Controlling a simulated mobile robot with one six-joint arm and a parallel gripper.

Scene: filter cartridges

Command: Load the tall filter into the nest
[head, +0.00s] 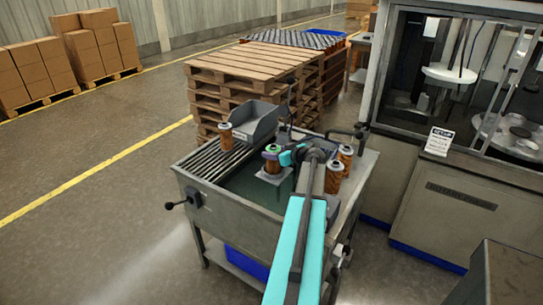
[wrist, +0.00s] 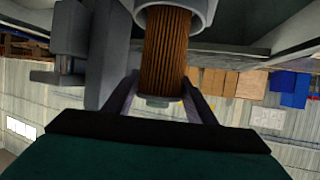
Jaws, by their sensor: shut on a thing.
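A filter with brown pleats and a green top (head: 272,150) is in my gripper (head: 283,158) over the middle of the cart. In the wrist view, the pleated filter (wrist: 165,50) stands between the two fingers of my gripper (wrist: 158,100). Its far end meets a grey round collar (wrist: 200,12), which looks like the nest; I cannot tell how deep it sits. In the head view a small grey plate (head: 272,178) lies beneath the filter. Other orange-brown filters stand on the cart: one at the left (head: 225,138) and two at the right (head: 346,157) (head: 333,178).
The metal cart (head: 240,232) has rails (head: 212,160) at its left and a grey bin (head: 255,122) at its back. Stacked pallets (head: 262,62) stand behind it. A machine cabinet (head: 440,200) stands close at the right.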

